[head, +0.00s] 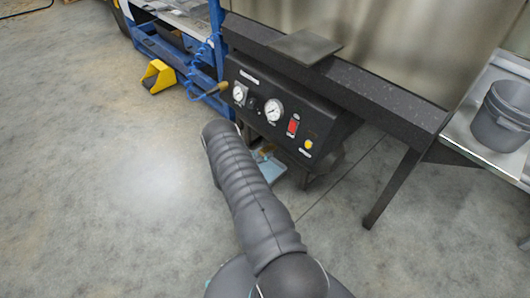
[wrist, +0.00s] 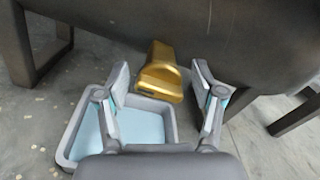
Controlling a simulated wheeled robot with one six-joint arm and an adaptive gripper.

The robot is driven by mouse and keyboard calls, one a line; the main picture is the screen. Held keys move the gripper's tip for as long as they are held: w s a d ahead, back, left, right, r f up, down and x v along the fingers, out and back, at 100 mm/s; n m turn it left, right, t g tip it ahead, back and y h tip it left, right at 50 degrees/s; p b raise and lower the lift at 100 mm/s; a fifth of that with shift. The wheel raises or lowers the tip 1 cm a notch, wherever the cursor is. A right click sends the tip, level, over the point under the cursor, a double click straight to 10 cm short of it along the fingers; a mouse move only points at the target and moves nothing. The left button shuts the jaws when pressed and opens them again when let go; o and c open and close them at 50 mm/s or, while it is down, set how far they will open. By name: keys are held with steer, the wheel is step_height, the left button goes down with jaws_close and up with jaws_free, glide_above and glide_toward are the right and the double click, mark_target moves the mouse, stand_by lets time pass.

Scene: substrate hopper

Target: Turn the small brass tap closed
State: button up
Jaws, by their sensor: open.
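The small brass tap (wrist: 162,76) shows in the wrist view, below the underside of a dark rounded tank (wrist: 180,30). My gripper (wrist: 160,78) is open, with one finger on each side of the tap and visible gaps between. I cannot see the fingers touching it. In the head view my arm covers the place, and neither the tap nor my gripper's fingers can be made out there.
A grey tray with a light blue inside (wrist: 70,150) sits below the tap. Dark legs stand left and right of it. In the head view a black panel (head: 262,90) has gauges and a red switch. A grey bucket (head: 500,122) stands at right. Open floor lies left.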

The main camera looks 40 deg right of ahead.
steer(key=shift+d, duration=0.45)
steer(key=c, duration=1.1)
steer(key=shift+f+b, duration=0.1)
steer(key=shift+b, duration=0.2)
steer(key=m+b, duration=0.3)
steer(key=shift+f+m, duration=0.1)
steer(key=shift+m, duration=0.3)
steer(key=shift+m+b, duration=1.95)
steer(key=shift+m, duration=0.55)
steer(key=shift+r, duration=0.2)
